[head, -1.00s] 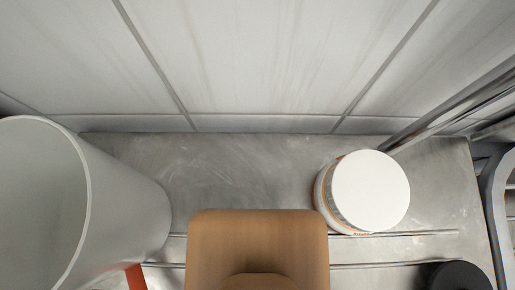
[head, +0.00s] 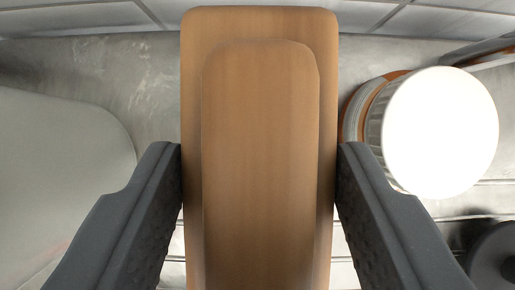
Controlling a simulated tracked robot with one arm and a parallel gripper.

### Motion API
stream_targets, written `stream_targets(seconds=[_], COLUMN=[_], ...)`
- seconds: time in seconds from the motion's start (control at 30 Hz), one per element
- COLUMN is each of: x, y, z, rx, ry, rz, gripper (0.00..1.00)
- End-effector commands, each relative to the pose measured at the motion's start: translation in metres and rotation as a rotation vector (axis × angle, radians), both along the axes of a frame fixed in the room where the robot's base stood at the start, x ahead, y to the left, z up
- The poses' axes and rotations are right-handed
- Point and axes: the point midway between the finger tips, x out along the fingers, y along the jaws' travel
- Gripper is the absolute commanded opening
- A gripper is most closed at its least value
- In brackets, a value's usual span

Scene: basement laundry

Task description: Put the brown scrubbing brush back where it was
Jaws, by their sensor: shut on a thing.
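The brown scrubbing brush (head: 260,160) fills the middle of the head view, its long wooden back facing the camera. My gripper (head: 260,150) is shut on the brush, with one dark finger against each long side. The brush's far end reaches almost to the foot of the tiled wall in the picture. Its underside and bristles are hidden, so I cannot tell whether it touches the grey surface (head: 95,75) beneath.
A white-lidded tub (head: 440,132) stands close to the right of the brush. A large pale grey container (head: 60,170) is at the left. A dark round object (head: 493,255) is at the lower right. The tiled wall (head: 75,14) runs along the back.

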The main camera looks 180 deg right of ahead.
Motion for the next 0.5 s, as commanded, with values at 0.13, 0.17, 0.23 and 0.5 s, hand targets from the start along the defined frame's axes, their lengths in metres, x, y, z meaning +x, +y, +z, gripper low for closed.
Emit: stream_targets(seconds=[0.13, 0.17, 0.23, 0.5], x=[0.000, 0.000, 0.000, 0.004], y=[0.000, 0.000, 0.000, 0.000], z=[-0.007, -0.010, -0.019, -0.053], rx=[0.001, 0.000, 0.000, 0.002], ry=[-0.001, 0.000, 0.000, -0.003], rz=[-0.001, -0.001, -0.001, -0.001], gripper=[0.29, 0.29, 0.29, 0.29])
